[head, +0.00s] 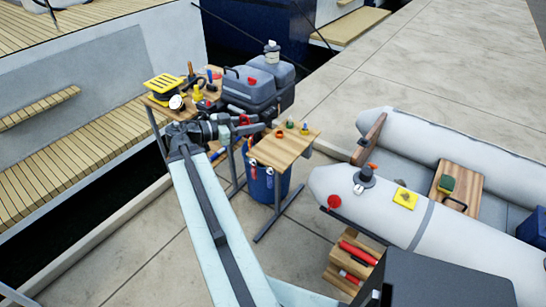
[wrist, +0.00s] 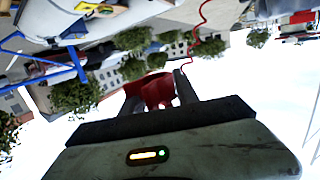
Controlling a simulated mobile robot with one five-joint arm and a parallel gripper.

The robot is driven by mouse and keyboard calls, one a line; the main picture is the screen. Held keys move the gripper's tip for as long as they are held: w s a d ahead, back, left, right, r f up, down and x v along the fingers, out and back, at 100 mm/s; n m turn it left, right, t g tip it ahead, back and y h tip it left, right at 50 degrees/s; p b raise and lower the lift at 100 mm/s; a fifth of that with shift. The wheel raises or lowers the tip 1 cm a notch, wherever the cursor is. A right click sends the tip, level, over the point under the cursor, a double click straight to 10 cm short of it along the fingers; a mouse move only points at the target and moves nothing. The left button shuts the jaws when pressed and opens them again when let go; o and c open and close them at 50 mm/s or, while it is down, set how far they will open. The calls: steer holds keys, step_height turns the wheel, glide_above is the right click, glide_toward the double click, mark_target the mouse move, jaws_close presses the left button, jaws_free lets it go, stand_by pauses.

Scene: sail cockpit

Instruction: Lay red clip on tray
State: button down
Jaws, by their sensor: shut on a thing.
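My gripper (head: 256,128) is stretched out over the gap between the two small wooden tables. In the wrist view my gripper (wrist: 154,88) is shut on the red clip (wrist: 152,88), held up with open scene behind it. A red cord (wrist: 197,35) runs beyond the clip. In the head view a bit of red (head: 244,119) shows at my gripper. A yellow, dark-slotted tray-like thing (head: 163,86) lies on the left wooden table, apart from my gripper. I cannot tell for sure that it is the tray.
The right wooden table (head: 285,150) holds small items, among them an orange ring (head: 279,135). A blue bin (head: 262,188) stands below it. A grey inflatable boat (head: 400,212) lies to the right.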

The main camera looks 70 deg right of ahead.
step_height(320, 180, down, 18)
steer(key=w+n+t+h+b, duration=0.1)
steer(key=w+b, duration=0.1)
steer(key=b, duration=1.5)
glide_above(285, 156)
steer(key=shift+f, duration=0.45)
step_height(285, 156, down, 4)
steer(key=b, duration=0.4)
steer(key=shift+r, duration=0.25)
steer(key=shift+f, duration=0.15)
steer(key=c, duration=0.9)
jaws_free()
